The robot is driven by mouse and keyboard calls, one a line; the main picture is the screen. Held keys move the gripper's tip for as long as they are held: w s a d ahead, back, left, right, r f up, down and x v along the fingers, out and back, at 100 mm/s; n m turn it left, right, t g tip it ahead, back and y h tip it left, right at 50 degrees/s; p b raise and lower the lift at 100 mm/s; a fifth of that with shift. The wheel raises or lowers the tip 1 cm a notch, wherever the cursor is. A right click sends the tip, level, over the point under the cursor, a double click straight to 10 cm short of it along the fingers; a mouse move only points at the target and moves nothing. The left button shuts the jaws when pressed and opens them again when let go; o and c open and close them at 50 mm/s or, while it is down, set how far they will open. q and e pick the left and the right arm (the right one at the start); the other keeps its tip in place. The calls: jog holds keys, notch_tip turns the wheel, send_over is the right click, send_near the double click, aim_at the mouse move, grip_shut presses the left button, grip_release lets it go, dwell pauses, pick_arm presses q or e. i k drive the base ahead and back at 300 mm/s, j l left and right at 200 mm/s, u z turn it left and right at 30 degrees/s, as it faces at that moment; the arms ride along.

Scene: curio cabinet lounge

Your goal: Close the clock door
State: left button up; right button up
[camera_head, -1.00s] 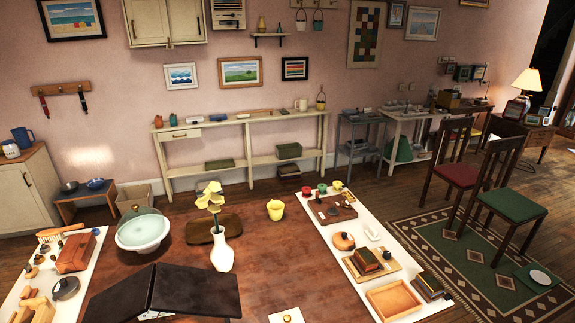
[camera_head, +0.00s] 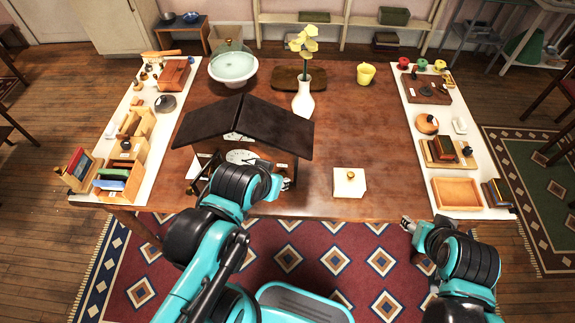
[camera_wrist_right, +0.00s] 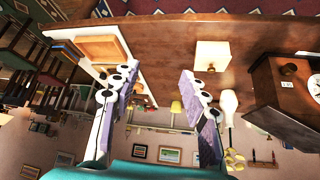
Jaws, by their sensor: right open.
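The clock (camera_head: 215,122) is a dark house-shaped wooden case with a wide pitched roof. It stands on the table's near side, and its white dial (camera_head: 241,156) shows above my left arm. A pale panel with a dark frame (camera_head: 200,166) shows at the front left. I cannot tell for sure whether it is the door, or its angle. My left gripper (camera_head: 287,182) is at the clock's lower right front; its fingers are small and partly hidden, and contact is unclear. My right gripper (camera_head: 407,224) is open and empty at the table's front edge. The clock also shows in the right wrist view (camera_wrist_right: 262,88).
A white box with a gold knob (camera_head: 349,187) stands right of the clock. White runners with small items line both table sides.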

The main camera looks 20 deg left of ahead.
aim_at(205, 178)
jog(key=j+z, duration=0.15)
jog(key=j, duration=0.3)
jog(key=k+j+z, duration=0.1)
jog(key=j, duration=0.35)
jog(key=k+j+z, duration=0.15)
jog(key=j, duration=0.25)
jog(key=k+j+z, duration=0.1)
jog(key=j, duration=0.35)
jog(key=k+j+z, duration=0.15)
jog(key=j, duration=0.25)
jog(key=k+j+z, duration=0.1)
jog(key=j, duration=0.3)
jog(key=k+j+z, duration=0.15)
jog(key=j, duration=0.25)
jog(key=k+l+u, duration=0.25)
jog(key=i+j, duration=0.05)
